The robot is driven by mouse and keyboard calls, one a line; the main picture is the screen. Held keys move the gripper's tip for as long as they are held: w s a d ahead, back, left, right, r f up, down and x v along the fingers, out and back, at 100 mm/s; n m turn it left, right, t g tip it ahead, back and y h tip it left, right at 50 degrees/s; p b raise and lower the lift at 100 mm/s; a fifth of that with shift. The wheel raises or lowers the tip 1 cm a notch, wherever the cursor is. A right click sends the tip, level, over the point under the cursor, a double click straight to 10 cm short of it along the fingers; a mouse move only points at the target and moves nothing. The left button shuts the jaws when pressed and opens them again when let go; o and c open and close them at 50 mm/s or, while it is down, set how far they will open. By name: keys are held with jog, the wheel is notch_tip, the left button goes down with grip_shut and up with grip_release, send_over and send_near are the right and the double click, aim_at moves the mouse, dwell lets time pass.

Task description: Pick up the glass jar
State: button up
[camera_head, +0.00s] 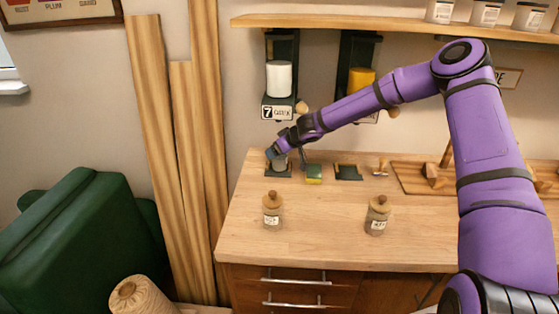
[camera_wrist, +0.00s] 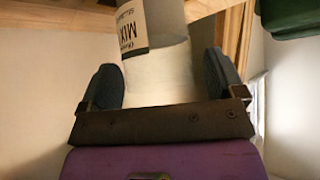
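The glass jar (camera_wrist: 160,65) is clear, with a white label reading "MIX" in the wrist view. In the head view the jar (camera_head: 280,164) stands on a small dark base at the left back of the table, partly hidden by my gripper (camera_head: 275,153). In the wrist view my gripper (camera_wrist: 162,64) has its two dark fingers apart, one on each side of the jar. A narrow gap shows at the right finger; whether the left finger touches is hard to tell.
Two cork-topped jars (camera_head: 272,212) (camera_head: 377,217) stand nearer the front of the wooden table (camera_head: 320,232). A dispenser marked 7 (camera_head: 279,80) hangs above the glass jar. A green-yellow block (camera_head: 314,174) and a dark base (camera_head: 348,172) lie to its right.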

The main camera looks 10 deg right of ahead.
jog(key=c, duration=1)
jog(key=shift+c, duration=0.2)
jog(key=shift+r, duration=0.15)
